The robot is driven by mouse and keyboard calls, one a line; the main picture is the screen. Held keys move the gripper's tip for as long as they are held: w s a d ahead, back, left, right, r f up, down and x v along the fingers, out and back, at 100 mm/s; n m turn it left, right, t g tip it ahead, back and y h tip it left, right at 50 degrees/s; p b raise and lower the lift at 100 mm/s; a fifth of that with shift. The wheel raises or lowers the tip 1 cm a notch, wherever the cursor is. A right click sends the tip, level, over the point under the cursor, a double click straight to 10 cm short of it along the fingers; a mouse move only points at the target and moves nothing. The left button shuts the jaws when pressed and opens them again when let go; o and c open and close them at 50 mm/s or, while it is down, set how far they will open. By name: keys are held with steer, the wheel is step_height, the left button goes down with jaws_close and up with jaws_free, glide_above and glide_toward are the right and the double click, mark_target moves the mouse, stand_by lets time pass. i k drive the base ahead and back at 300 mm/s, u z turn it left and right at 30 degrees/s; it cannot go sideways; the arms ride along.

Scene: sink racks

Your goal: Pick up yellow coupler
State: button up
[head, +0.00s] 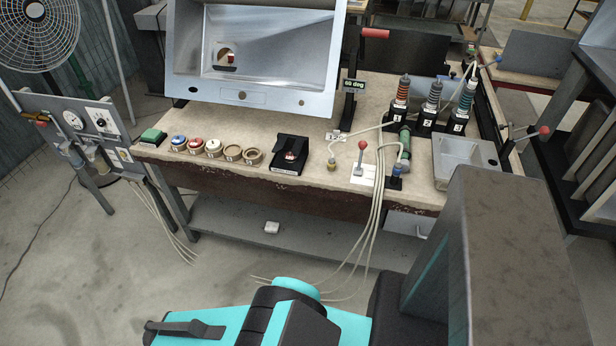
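A small yellowish fitting (331,166), which looks like the yellow coupler, stands near the front edge of the workbench (330,110). A pale hose (350,136) runs from it back to the right. A similar blue fitting (397,170) sits on a dark base farther right, with another hose on it. My gripper does not show in the head view; only parts of my own body fill the bottom and right. Nothing covers the yellowish fitting.
A red-knobbed lever (361,160) on a white plate stands right of the yellowish fitting, and a black box (290,155) stands left. Several round numbered holders line the front left. A metal sink-like box (262,97) and insulator-like posts (430,105) stand behind. Hoses hang over the front edge.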

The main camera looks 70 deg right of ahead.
mark_target(332, 163)
steer(key=u, duration=1)
steer(key=k, duration=2.1)
steer(key=z, duration=0.45)
steer(key=i, duration=0.1)
steer(key=u, duration=0.05)
